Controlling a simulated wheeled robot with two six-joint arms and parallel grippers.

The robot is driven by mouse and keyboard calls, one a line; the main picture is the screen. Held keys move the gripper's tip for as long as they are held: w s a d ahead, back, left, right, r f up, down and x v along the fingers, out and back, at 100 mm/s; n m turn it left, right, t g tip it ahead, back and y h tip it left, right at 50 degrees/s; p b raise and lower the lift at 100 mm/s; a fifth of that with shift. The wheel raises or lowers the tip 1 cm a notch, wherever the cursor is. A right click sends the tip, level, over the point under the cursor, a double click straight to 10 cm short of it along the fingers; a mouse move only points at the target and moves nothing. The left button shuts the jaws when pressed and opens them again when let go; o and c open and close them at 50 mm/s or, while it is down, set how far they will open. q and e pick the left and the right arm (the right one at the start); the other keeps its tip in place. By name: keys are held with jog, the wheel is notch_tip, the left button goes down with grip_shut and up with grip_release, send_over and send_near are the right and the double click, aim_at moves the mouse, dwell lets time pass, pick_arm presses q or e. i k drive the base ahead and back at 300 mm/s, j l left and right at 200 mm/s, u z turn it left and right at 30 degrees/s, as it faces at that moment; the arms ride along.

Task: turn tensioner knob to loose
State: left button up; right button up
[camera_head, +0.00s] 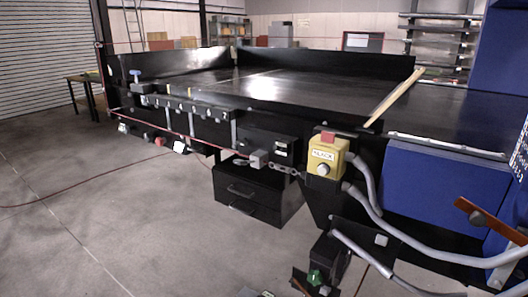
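A yellow box (325,158) is mounted on the near edge of the black conveyor, right of centre. Its label appears to read "SLACK". Other knobs show: a blue one (136,75) on the left end of the conveyor and a green one (316,276) low at the bottom. No label marks any of them as the tensioner knob. I cannot make out either of my grippers.
The black conveyor bed (270,85) runs across the middle, with a yellow strip (395,95) lying over it. Grey hoses (400,235) run at lower right below a blue housing (440,185). A black drawer cabinet (255,190) stands underneath. The floor at left is mostly clear.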

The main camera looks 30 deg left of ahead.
aim_at(243, 142)
jog(key=u, duration=1.25)
